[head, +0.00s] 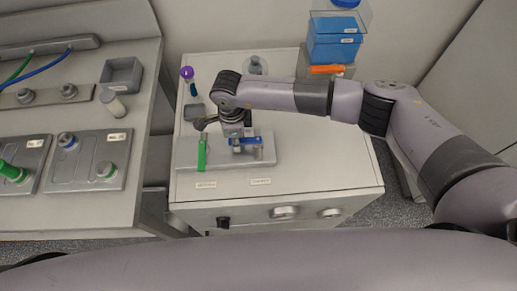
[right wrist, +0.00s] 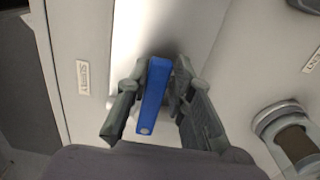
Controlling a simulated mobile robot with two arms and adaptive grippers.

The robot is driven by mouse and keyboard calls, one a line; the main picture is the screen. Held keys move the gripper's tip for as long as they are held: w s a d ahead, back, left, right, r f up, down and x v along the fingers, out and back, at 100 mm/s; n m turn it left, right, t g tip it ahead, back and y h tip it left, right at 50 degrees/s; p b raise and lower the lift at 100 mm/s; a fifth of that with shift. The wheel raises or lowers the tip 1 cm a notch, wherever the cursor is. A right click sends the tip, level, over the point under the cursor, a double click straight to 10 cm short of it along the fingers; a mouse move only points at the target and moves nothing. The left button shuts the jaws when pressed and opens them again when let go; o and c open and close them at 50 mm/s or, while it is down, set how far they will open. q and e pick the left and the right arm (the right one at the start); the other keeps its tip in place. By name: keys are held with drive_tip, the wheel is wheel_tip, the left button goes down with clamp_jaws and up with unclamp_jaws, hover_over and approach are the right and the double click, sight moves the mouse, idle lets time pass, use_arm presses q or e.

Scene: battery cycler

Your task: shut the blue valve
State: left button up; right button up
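The blue valve handle (head: 249,141) is on a grey plate (head: 222,160) on the white cabinet; it lies roughly left to right in the head view. In the right wrist view the blue handle (right wrist: 153,95) is a flat bar between my fingers. My right gripper (right wrist: 161,80) is open around it, one finger on each side, with narrow gaps near the tips. In the head view my right gripper (head: 238,136) is above the handle and partly hides it. My left gripper is not in view.
A green handle (head: 202,154) stands close to the left of my right gripper. A bench with valve panels (head: 103,148) is at left. The cabinet's right top is clear.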

drive_tip(key=shift+o, duration=0.5)
drive_tip(key=shift+o, duration=0.7)
drive_tip(key=shift+w, duration=0.1)
drive_tip(key=shift+r, duration=0.1)
drive_tip(key=shift+w+r+p, duration=0.15)
drive_tip(key=shift+r+p, duration=1.75)
drive_tip(key=shift+r, duration=2.05)
